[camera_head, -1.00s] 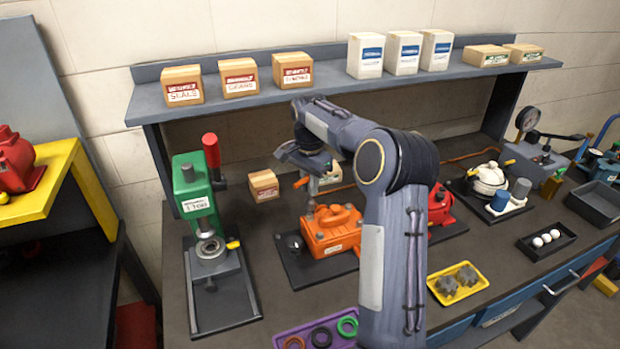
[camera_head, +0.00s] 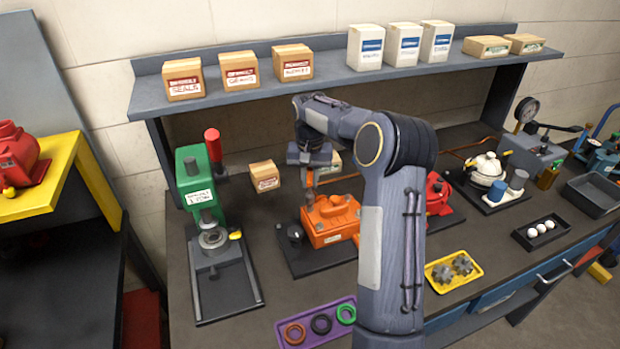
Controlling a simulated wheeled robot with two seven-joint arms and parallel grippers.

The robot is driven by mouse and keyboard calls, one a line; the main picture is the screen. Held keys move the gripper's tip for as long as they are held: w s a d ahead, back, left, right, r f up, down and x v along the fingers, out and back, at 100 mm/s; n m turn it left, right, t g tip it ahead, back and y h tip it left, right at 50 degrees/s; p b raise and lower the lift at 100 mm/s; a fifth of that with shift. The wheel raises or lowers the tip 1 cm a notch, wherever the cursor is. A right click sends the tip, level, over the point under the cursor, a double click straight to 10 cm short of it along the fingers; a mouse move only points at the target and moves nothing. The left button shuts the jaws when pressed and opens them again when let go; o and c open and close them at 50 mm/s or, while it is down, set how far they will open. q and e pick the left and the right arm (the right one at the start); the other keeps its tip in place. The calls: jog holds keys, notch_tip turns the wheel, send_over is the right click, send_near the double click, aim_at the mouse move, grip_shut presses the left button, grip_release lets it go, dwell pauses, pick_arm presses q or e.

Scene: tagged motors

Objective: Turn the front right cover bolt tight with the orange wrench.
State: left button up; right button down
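The orange motor (camera_head: 331,222) sits on a dark base plate at the middle of the bench, with a pale tag on its front. My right gripper (camera_head: 309,178) is above its rear left part, pointing down. It appears shut on the orange wrench (camera_head: 309,196), a small upright piece that reaches down to the motor's top. Whether the wrench sits on a bolt is too small to tell. My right forearm covers the motor's right side, so I cannot make out the front right cover bolt. My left gripper is not in view.
A green press (camera_head: 201,190) stands left and a red motor (camera_head: 437,194) right of my arm. A purple tray (camera_head: 318,338) with rings and a yellow tray (camera_head: 453,285) with gears lie in front. The shelf (camera_head: 335,70) with boxes overhangs the back.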

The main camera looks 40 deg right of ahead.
jog(key=shift+f+b, duration=0.75)
jog(key=shift+f, duration=0.4)
